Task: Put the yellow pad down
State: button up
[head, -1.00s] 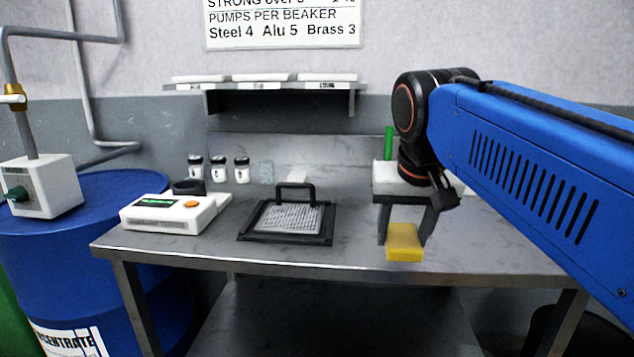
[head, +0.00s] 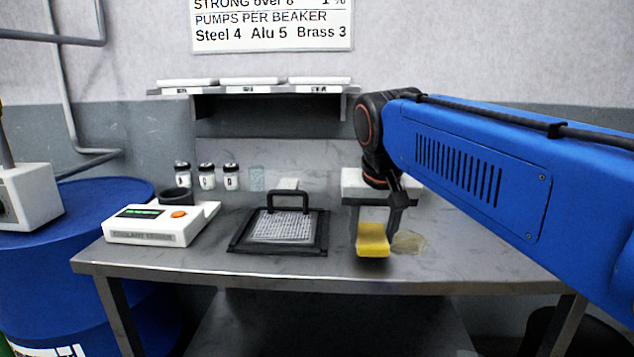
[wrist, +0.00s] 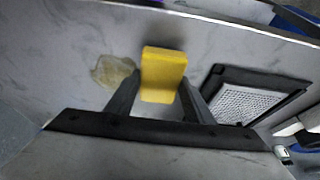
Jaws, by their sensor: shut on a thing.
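The yellow pad (head: 372,240) is a small block held by my gripper (head: 378,218) over the right half of the grey bench. In the wrist view the yellow pad (wrist: 163,74) sits between the two dark fingers of my gripper (wrist: 160,95), which are shut on it. Whether the pad touches the bench top is hard to tell. A brownish wet patch (head: 410,242) lies on the bench just right of the pad; the wrist view also shows this patch (wrist: 115,72) beside the pad.
A black-framed mesh tray (head: 240,244) with a handle lies left of the pad on the bench (head: 330,268). A white device with an orange button (head: 150,228) stands further left. Several small jars (head: 207,176) stand at the back. The bench right of the patch is clear.

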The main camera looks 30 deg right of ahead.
send_over(318, 190)
jog(key=s, duration=0.1)
jog(key=shift+s+a, duration=0.15)
jog(key=shift+a, duration=0.3)
jog(key=shift+f, duration=0.7)
jog(key=shift+f, duration=0.45)
